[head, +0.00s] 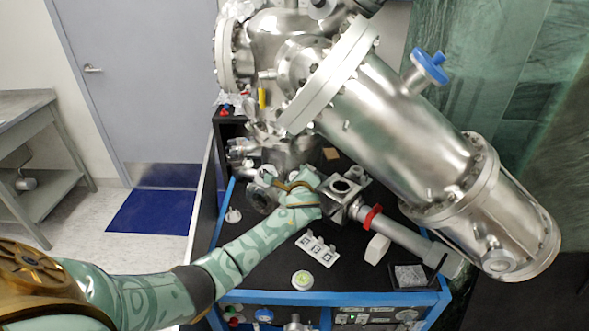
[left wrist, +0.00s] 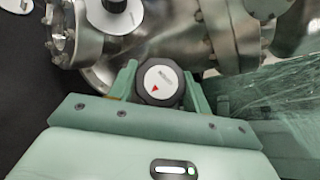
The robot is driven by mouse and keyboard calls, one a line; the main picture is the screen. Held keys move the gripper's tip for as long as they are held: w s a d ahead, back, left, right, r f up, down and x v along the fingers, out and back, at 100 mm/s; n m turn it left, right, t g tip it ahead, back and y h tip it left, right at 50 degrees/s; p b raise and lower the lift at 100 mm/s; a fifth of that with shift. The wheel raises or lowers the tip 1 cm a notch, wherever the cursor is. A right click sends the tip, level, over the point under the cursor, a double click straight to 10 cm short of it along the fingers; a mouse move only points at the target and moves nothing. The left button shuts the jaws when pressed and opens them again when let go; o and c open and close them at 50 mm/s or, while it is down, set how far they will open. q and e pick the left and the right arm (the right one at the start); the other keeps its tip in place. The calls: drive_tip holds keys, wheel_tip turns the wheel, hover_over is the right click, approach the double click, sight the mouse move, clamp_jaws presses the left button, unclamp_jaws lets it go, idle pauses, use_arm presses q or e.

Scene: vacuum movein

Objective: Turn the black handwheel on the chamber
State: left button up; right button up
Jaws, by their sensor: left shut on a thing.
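In the head view my left gripper (head: 284,183) reaches in from the left to the low metal fittings of the steel chamber (head: 385,125). There the handwheel is hidden or too small to make out. My right gripper is not in view.
The large chamber cylinder overhangs the black table top (head: 265,262) with its blue edge. A white marked plate (head: 317,249), a small round pot (head: 302,280) and a pipe with a red clamp (head: 372,217) are close to my arm. A blue mat (head: 153,212) lies on the floor.

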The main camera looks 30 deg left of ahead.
use_arm(q)
drive_tip(key=n+g+p, duration=0.1)
drive_tip(key=n, duration=0.1)
drive_tip(key=n+g+p, duration=0.2)
drive_tip(key=shift+r+n+g, duration=0.2)
drive_tip(key=shift+n+g, duration=0.1)
drive_tip(key=shift+f+n+g+p, duration=0.1)
drive_tip(key=shift+n+g+p, duration=0.5)
drive_tip(key=shift+n+g, duration=0.4)
drive_tip(key=shift+f+n+g+h, duration=0.1)
drive_tip(key=shift+n+g+h, duration=0.65)
drive_tip(key=shift+n, duration=0.35)
drive_tip(key=o, duration=1)
drive_tip(key=shift+a, duration=0.15)
drive_tip(key=shift+c, duration=0.2)
